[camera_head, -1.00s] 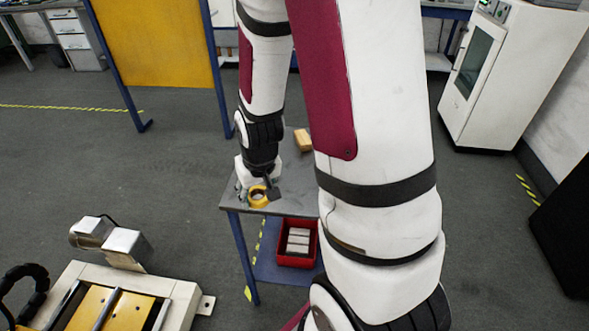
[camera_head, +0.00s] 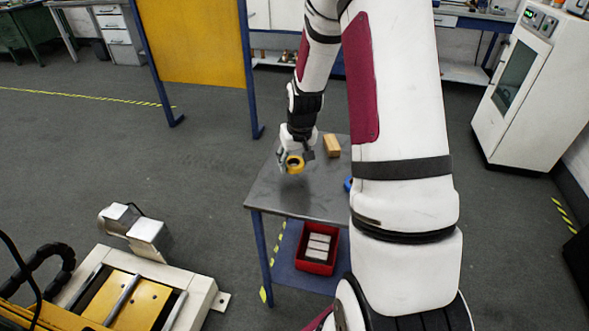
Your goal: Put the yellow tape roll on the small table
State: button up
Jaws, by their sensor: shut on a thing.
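The yellow tape roll (camera_head: 295,165) is held between the fingers of my gripper (camera_head: 294,161), which is shut on it. The roll is over the small table (camera_head: 268,191), a grey-topped table with blue legs. A dark shadow lies on the tabletop below the roll, so it looks raised a little above the surface. My gripper points down, and its fingers partly hide the roll.
A wooden block (camera_head: 332,146) stands on the table behind and right of the roll. A blue object (camera_head: 348,184) is partly hidden by my arm. A red bin (camera_head: 316,251) with grey pieces sits on the lower shelf. The tabletop's front left is bare.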

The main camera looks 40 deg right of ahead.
aim_at(294, 176)
jog(key=shift+f, duration=1.75)
jog(key=shift+f, duration=0.15)
jog(key=o, duration=1.2)
jog(key=shift+c, duration=0.2)
